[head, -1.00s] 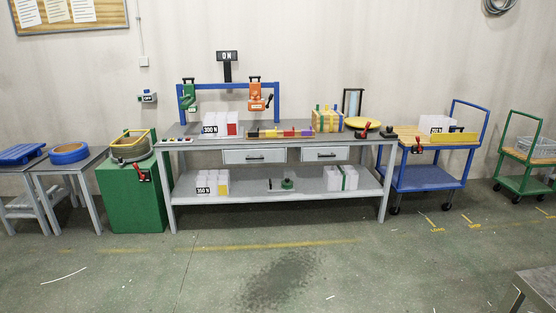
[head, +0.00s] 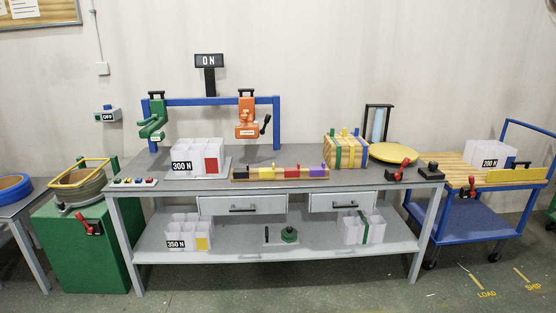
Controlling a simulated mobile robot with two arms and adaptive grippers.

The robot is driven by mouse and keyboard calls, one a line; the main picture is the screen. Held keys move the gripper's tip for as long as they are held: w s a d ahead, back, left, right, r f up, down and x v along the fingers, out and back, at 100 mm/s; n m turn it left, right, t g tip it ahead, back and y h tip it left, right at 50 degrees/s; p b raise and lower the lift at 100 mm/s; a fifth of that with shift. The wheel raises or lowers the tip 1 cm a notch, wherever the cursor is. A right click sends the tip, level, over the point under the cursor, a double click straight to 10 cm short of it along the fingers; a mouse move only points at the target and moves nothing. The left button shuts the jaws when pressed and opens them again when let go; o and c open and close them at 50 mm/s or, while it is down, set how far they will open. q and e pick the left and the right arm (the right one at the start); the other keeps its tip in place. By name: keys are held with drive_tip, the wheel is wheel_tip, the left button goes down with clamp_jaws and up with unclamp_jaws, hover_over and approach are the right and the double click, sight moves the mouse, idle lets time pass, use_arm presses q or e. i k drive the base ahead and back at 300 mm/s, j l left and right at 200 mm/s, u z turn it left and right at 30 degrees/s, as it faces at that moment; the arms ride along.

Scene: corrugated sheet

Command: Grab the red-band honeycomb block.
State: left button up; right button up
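A white honeycomb block with a red patch (head: 197,157) and a "300 N" label stands upright on a light plate, on the left part of the workbench top. A similar white block with a yellow patch and a "350 N" label (head: 188,232) stands on the lower shelf. A white block with a green band (head: 363,227) is at the right of that shelf. Neither of my grippers shows in the head view.
The grey workbench (head: 262,153) holds a row of coloured blocks (head: 280,173), a strapped bundle (head: 345,151) and a yellow disc (head: 393,153). Green and orange tools hang from a blue frame (head: 205,101). A green cabinet (head: 85,245) stands left; a blue cart (head: 465,215) stands right.

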sight(197, 155)
drive_tip(key=i, duration=1)
drive_tip(key=i+u, duration=0.1)
drive_tip(key=i, duration=0.9)
drive_tip(key=l, duration=0.05)
